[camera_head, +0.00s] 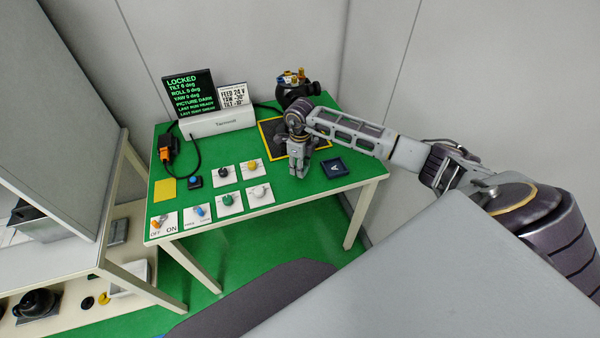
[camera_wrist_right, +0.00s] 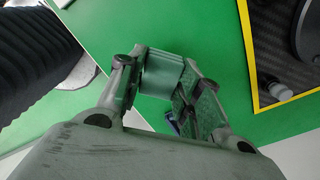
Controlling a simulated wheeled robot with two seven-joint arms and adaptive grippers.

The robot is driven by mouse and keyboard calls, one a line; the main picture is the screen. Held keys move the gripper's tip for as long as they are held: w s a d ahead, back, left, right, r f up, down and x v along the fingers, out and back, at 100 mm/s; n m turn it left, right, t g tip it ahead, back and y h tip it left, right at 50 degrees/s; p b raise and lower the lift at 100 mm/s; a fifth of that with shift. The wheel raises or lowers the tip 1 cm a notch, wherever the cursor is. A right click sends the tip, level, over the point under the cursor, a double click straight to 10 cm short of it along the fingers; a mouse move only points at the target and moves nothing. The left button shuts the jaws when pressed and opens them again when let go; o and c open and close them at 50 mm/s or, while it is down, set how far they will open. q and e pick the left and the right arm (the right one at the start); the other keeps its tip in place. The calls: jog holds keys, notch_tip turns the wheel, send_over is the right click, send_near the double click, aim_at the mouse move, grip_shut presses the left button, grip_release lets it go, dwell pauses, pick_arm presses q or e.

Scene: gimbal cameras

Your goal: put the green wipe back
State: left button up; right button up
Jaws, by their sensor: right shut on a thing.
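My right gripper (camera_head: 299,168) is over the right part of the green table (camera_head: 297,193), between the yellow-edged black mat and a dark blue square marked A. In the right wrist view, the right gripper (camera_wrist_right: 166,84) is shut on a green piece (camera_wrist_right: 160,72), which looks like the green wipe. It blends with the green table, so I cannot tell whether it touches the tabletop. In the head view I cannot make the wipe out. My left gripper is not in view.
The dark blue square (camera_head: 335,168) lies right of the gripper. The yellow-edged mat (camera_head: 268,138) lies behind it, near a black device (camera_head: 297,90). Several knob cards and a yellow square (camera_head: 165,189) are left. A display (camera_head: 190,95) stands at the back left.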

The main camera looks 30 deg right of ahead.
jog(key=shift+f, duration=1.85)
jog(key=shift+f, duration=0.1)
jog(key=o, duration=0.9)
notch_tip(320, 180, up, 12)
jog(key=shift+r+b, duration=0.15)
jog(key=shift+b, duration=0.35)
